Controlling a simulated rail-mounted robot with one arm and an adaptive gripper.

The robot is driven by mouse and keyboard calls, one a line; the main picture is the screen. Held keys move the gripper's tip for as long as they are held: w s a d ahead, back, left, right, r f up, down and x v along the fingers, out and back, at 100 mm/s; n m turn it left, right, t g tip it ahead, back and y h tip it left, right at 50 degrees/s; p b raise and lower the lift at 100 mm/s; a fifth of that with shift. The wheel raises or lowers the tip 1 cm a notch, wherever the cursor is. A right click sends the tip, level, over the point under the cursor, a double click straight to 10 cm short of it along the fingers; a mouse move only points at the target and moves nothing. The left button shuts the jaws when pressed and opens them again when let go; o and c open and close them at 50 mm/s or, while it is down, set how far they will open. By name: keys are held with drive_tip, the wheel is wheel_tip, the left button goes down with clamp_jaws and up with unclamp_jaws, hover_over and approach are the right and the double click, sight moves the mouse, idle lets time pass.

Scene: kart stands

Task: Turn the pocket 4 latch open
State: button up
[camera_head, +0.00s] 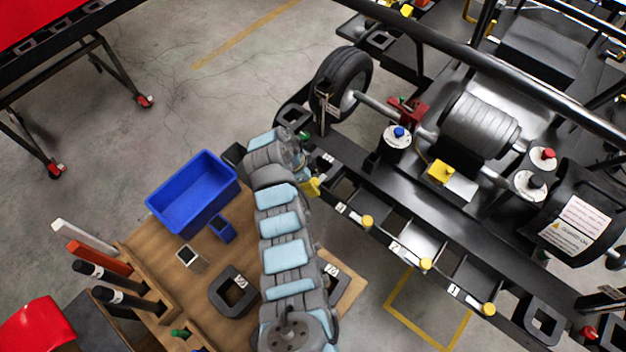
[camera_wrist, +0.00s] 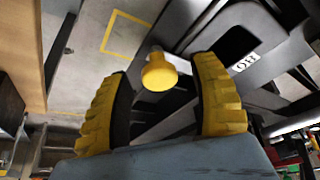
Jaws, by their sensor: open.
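A yellow round latch knob (camera_wrist: 158,76) shows in the wrist view, on a short pale stem. My gripper (camera_wrist: 164,66) is open, with one ridged yellow finger on each side of the knob. Gaps show between the knob and both fingers; I cannot tell its depth relative to the fingertips. In the head view my gripper (camera_head: 311,186) is at the left part of the black kart rail (camera_head: 380,205), beyond the pocket marked 3. There my arm and gripper hide most of the pocket 4 latch. How far that latch is turned is unclear.
Yellow latch knobs of pockets 3 (camera_head: 367,221), 2 (camera_head: 426,264) and 1 (camera_head: 488,309) line the rail's front. A wooden bench (camera_head: 205,285) with a blue bin (camera_head: 193,192) stands left. A tyre (camera_head: 340,84) and motor (camera_head: 480,123) rise behind the rail.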

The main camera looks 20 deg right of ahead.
clamp_jaws()
